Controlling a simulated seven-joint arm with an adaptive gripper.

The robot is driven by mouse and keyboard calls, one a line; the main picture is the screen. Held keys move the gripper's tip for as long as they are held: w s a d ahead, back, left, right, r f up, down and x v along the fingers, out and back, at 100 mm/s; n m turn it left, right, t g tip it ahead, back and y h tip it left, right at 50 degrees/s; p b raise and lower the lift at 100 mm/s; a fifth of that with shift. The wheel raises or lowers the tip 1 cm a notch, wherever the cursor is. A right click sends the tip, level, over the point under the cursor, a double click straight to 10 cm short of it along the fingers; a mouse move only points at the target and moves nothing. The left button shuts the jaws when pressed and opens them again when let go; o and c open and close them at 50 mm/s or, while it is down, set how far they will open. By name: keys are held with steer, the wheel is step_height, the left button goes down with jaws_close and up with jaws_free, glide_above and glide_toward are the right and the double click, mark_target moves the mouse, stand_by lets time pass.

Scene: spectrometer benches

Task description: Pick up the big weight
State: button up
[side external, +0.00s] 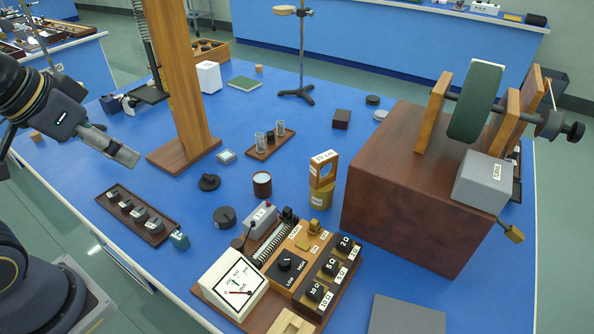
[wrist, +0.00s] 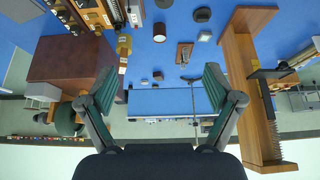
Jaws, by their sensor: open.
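A dark tray (side external: 118,222) at the left of the blue bench holds several small dark weights with labels in a row. The one at its near end (side external: 154,225) looks the largest, though the labels are too small to read. I cannot make out the weight tray in the wrist view.
A tall wooden post (side external: 172,80) on a base stands right of my gripper. A meter (side external: 233,287) and a resistor board (side external: 318,280) are in front. A large brown box (side external: 405,185) stands at right. A dark round piece (side external: 224,216) lies mid-bench.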

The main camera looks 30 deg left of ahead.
steer(key=w+m+t, duration=0.1)
steer(key=w+t, duration=0.1)
steer(key=w, duration=0.2)
steer(key=g, duration=0.3)
glide_above(224, 214)
steer(key=s+a, duration=0.1)
steer(key=s, duration=0.2)
step_height(224, 214, down, 28)
steer(key=shift+s+f, duration=0.1)
steer(key=shift+f, duration=0.1)
steer(key=shift+w+d+x, duration=0.1)
steer(key=shift+d+x, duration=0.05)
steer(key=shift+x, duration=0.75)
steer(key=shift+w+d+x, duration=0.1)
steer(key=shift+d+x, duration=0.1)
steer(key=shift+x, duration=0.7)
steer(key=shift+w+d+x, duration=0.1)
steer(key=shift+d+x, duration=0.05)
steer(key=shift+x, duration=0.75)
steer(key=shift+r, duration=0.1)
steer(key=shift+c, duration=0.3)
steer(key=c, duration=1.3)
